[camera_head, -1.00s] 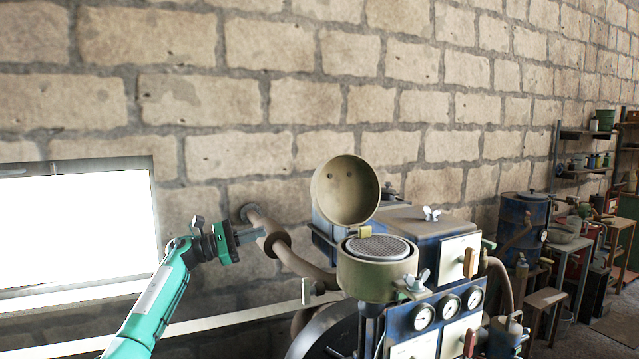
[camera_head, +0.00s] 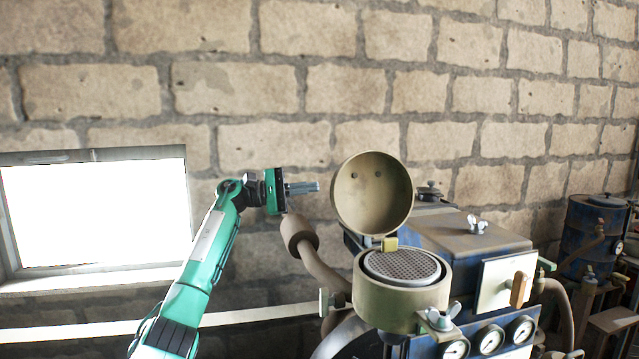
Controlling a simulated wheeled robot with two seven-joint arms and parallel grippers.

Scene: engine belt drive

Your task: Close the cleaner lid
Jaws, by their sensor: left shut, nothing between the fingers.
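The cleaner lid (camera_head: 372,196) is a round olive-drab cap. It stands open and upright on its hinge, its hollow inside with two small holes facing me. Below it is the cleaner bowl (camera_head: 402,306), with a grey mesh filter (camera_head: 402,266) showing in its open top. A small yellowish block (camera_head: 389,243) sits at the hinge between lid and bowl. My left gripper (camera_head: 316,187) is shut and empty, pointing right. Its tips are a short way left of the lid's rim, apparently apart from it. My right gripper is not in view.
A wing nut (camera_head: 440,317) sits on the bowl's front right side. The blue engine housing (camera_head: 452,236) with gauges (camera_head: 490,338) stands to the right. A brown pipe (camera_head: 322,268) runs below my left gripper. A blue drum (camera_head: 594,236) stands far right. The brick wall is behind.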

